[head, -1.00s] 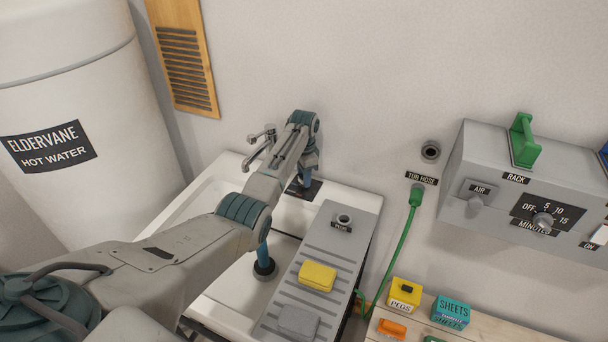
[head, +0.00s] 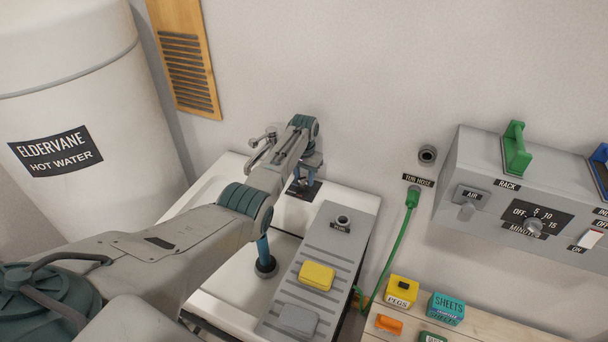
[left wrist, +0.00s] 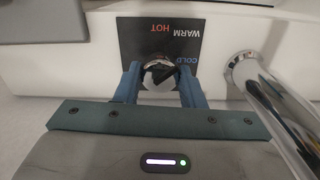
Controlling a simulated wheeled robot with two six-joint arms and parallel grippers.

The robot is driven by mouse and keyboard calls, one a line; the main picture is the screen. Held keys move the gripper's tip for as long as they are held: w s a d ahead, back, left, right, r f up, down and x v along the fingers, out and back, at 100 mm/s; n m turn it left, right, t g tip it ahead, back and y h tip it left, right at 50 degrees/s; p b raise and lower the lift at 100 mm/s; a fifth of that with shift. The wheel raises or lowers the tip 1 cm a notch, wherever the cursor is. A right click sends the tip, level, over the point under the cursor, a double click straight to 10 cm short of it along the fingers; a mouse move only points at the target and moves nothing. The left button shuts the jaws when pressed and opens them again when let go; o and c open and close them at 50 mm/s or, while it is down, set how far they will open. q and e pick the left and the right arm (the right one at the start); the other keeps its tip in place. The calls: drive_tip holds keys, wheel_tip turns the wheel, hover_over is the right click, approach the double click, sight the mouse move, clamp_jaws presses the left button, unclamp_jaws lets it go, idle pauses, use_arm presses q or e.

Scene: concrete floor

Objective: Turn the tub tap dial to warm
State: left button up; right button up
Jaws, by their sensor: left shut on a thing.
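The tap dial (left wrist: 158,73) is a round chrome knob with a dark mark, in front of a black label plate (left wrist: 187,48) reading COLD, HOT and WARM. The dark mark seems to lean toward COLD, but part of the knob is in shadow. My left gripper (left wrist: 159,92) is shut on the dial, one blue finger on each side. In the head view my left gripper (head: 306,176) is at the black plate (head: 296,192) on the tub's back rim and hides the dial. My right gripper is not in view.
The chrome spout (left wrist: 262,88) stands close beside the gripper. The white tub (head: 225,291) holds a grey ribbed board (head: 300,258) with a yellow block (head: 317,276) and a grey block (head: 297,320). A green hose (head: 396,236) hangs to the right.

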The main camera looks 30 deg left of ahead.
sight(304, 177)
use_arm(q)
drive_tip(key=shift+r+n, duration=0.1)
drive_tip(key=shift+n, duration=0.2)
idle(0.4)
drive_tip(key=o, duration=1)
wheel_tip(304, 177, up, 11)
drive_tip(key=b, duration=0.2)
